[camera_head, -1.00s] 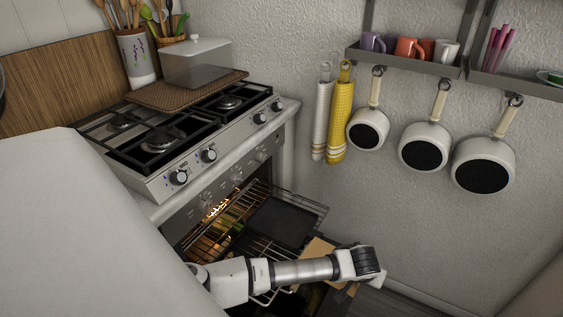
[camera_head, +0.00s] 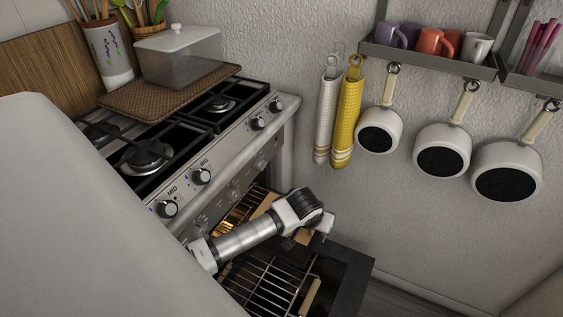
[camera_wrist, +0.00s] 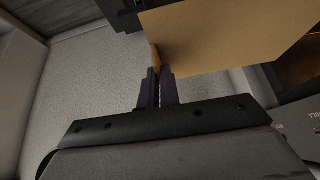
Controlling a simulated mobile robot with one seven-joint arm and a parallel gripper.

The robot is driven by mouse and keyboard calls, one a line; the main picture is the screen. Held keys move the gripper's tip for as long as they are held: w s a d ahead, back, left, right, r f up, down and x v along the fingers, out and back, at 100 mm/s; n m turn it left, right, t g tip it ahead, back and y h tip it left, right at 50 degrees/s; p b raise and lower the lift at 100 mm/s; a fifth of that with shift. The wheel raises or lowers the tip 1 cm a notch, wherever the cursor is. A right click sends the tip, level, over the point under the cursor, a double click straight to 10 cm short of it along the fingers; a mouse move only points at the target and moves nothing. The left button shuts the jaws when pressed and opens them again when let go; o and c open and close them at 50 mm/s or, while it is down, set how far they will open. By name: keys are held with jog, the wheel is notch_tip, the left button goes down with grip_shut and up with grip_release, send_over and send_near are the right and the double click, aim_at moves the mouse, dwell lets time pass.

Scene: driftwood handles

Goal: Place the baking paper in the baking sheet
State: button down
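The baking paper (camera_wrist: 225,35) is a flat tan sheet. In the wrist view its near left corner lies at my fingertips, and the rest extends up and right. In the head view tan parts of it (camera_head: 263,205) show behind my arm at the oven opening. My gripper (camera_wrist: 159,88) has its fingers nearly together, pinched at the paper's edge. In the head view my gripper (camera_head: 325,225) is over the open oven, its fingers hidden. A dark flat surface (camera_head: 288,250) under my wrist may be the baking sheet, but my arm covers most of it.
A wire rack (camera_head: 262,290) extends from the oven, over the lowered oven door (camera_head: 352,280). The stove (camera_head: 205,170) stands above. Open floor lies right of the door.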

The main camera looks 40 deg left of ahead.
jog(key=shift+a+r, duration=0.1)
jog(key=shift+a, duration=0.3)
jog(key=p, duration=0.2)
send_near(312, 242)
jog(key=x, duration=0.4)
jog(key=shift+w, duration=0.3)
jog(key=shift+f, duration=0.45)
jog(key=shift+f, duration=0.25)
jog(key=c, duration=1.9)
grip_release()
jog(key=shift+r, duration=0.1)
jog(key=shift+r, duration=0.15)
